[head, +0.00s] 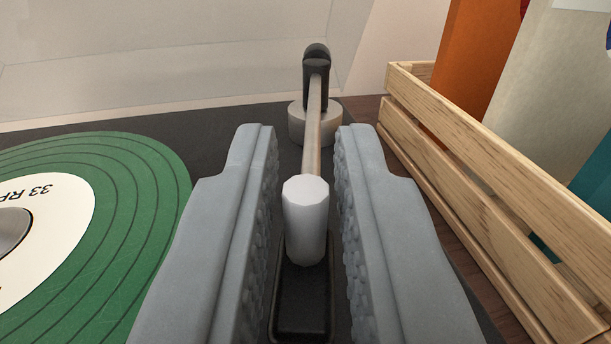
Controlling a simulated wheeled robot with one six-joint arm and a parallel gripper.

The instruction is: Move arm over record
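The green record (130,215) lies flat at the left, with a white label reading "33 RP" and a round metal piece at its centre. The tonearm (314,125) runs away from me to a dark pivot on a round pale base at the back. Its white near end (306,220) sits between the fingers of my gripper (308,170), above a dark slot in the deck. The tonearm is beside the record, to its right. My gripper is open, with a visible gap on both sides of the white end. My left finger covers part of the record's right edge.
A wooden slatted crate (450,165) stands close on the right, holding upright orange, beige and teal sleeves. The dark turntable deck (215,128) lies under the record and tonearm. A pale wall is behind.

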